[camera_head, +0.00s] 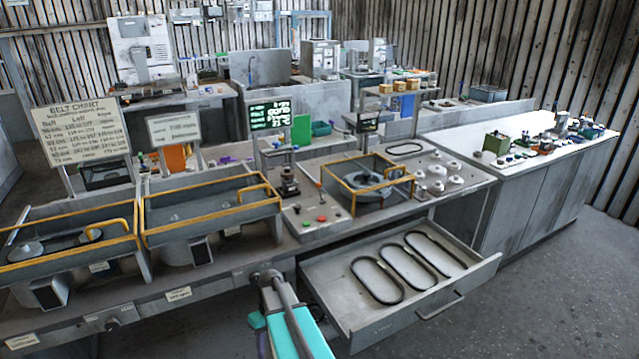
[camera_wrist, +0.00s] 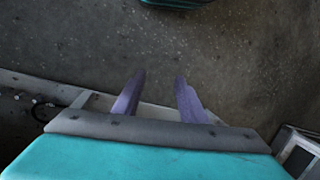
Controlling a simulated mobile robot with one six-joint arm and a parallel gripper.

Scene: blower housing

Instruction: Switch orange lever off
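I cannot pick out the orange lever with certainty. In the head view, a control panel (camera_head: 306,222) on the bench holds a thin upright stick (camera_head: 319,190) and small red, orange and green knobs; which way any of them is set is too small to tell. My gripper (camera_wrist: 159,80) shows in the wrist view as two purple fingers, spread apart with nothing between them, above the dark floor. In the head view my teal arm reaches up from the bottom edge in front of the bench, short of the panel; the fingers cannot be made out there.
An open drawer (camera_head: 362,318) with several black belts juts out right of my arm. Yellow-railed housings (camera_head: 212,212) stand on the bench left of the panel, and a yellow-framed fan unit (camera_head: 352,203) stands right. A white-topped counter (camera_head: 515,165) is farther right. Floor (camera_head: 545,290) is clear at lower right.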

